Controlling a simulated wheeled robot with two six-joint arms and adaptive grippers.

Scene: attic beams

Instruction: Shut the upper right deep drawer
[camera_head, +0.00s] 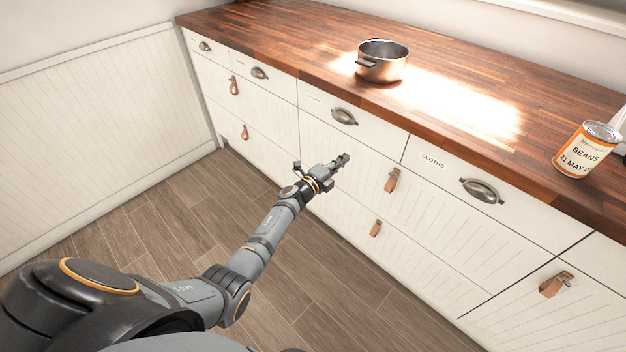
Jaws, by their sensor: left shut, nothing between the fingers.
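The upper right deep drawer (440,218) has a wide white grooved front with a tan leather pull (392,180). It sits below the shallow drawers. Its front looks flush or nearly flush with the cabinet; I cannot tell whether a small gap is left. My left gripper (342,160) is shut and empty. It is in front of the left part of this drawer's front, left of the leather pull; whether it touches the front is unclear. The gripper hides a small patch of the front. My right gripper is not in view.
A lower deep drawer with a leather pull (376,227) is below. Shallow drawers with metal cup handles (482,190) run above. The wooden counter (290,45) carries a metal pot (382,62) and a beans can (586,150). The plank floor (330,285) before the cabinet is clear.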

